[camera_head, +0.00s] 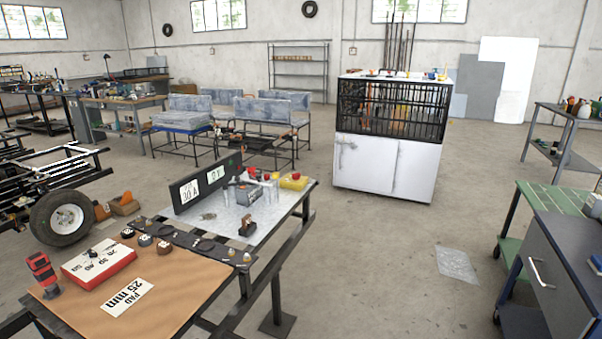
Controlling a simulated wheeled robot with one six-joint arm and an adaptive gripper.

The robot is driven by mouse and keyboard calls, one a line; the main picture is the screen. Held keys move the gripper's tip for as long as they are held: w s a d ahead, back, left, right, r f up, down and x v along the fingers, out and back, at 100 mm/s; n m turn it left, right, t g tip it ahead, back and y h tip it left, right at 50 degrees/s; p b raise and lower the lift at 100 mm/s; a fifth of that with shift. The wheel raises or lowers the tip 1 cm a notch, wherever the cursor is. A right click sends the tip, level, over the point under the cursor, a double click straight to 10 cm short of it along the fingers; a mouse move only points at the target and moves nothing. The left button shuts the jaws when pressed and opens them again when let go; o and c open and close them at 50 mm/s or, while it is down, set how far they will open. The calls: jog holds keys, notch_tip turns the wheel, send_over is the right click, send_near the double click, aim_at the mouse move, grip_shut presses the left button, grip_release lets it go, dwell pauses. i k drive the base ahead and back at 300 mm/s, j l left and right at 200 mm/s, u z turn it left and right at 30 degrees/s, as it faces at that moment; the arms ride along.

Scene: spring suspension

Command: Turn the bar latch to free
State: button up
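No part that I can name for certain as the bar latch shows. A white two-door cabinet (388,168) with a black barred cage (392,108) on top stands at mid-distance, right of centre. A small pale fitting (346,144) sits at the upper left of its doors; its shape and setting are too small to tell. On the near workbench a small dark block-like device (248,227) sits at the edge of the metal plate (222,222); I cannot tell whether it is a latch. My gripper is not in view.
The near bench has a brown top (190,290), a red box (99,263), a red-and-black tool (43,274) and a white "PAD 25 mm" card (129,297). A wheel (63,217) stands left. A dark drawer cabinet (553,275) stands right. Open floor (385,260) lies between.

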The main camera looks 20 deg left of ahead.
aim_at(276, 175)
jog(key=i+l+u, duration=0.15)
jog(key=i+u, duration=0.3)
jog(key=i+l+u, duration=0.35)
jog(key=u, duration=0.15)
jog(key=i+l+u, duration=0.6)
jog(key=l, duration=0.15)
jog(key=i+l+u, duration=0.1)
jog(key=l, duration=0.2)
jog(key=i+l+u, duration=0.15)
jog(key=l, duration=0.15)
jog(key=i+j, duration=0.1)
jog(key=i, duration=0.35)
jog(key=i+j+z, duration=0.1)
jog(key=i, duration=0.35)
